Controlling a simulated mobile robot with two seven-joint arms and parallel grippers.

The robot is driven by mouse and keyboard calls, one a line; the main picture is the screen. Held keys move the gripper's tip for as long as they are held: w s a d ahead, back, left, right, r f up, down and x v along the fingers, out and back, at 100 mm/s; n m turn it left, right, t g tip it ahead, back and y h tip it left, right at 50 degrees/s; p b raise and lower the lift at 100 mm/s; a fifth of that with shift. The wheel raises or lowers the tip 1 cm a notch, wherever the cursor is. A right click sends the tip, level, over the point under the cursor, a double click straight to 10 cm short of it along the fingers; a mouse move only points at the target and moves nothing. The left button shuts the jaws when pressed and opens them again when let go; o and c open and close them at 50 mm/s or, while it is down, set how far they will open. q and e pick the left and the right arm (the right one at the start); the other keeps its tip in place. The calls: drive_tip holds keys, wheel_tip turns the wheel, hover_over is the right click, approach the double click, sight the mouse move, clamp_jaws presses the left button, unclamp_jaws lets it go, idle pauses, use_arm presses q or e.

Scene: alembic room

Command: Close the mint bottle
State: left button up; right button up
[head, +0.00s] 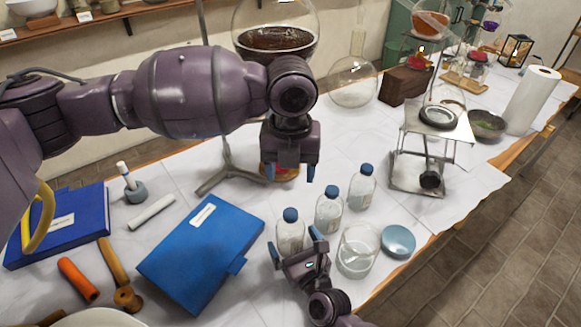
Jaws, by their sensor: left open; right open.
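An open clear glass jar (358,252) stands at the front of the table, and a round pale-blue lid (398,241) lies on the table just right of it. Three clear bottles with blue caps, the left one (290,233), the middle one (329,210) and the right one (362,187), stand in a diagonal row behind the jar. I cannot read which vessel is labelled mint. My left gripper (290,173) is open, pointing down behind the bottles. My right gripper (297,246) is open and empty, left of the jar and in front of the left bottle, partly hiding it.
A blue box folder (200,254) lies left of the bottles. A tripod stand (228,172) with a big round flask (275,42) is behind my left gripper. A metal burner stand (408,172) stands right of the bottles. The table's front edge is close to the lid.

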drive_tip(key=v, duration=0.9)
drive_tip(key=shift+s, duration=0.15)
drive_tip(key=shift+s+d, duration=0.1)
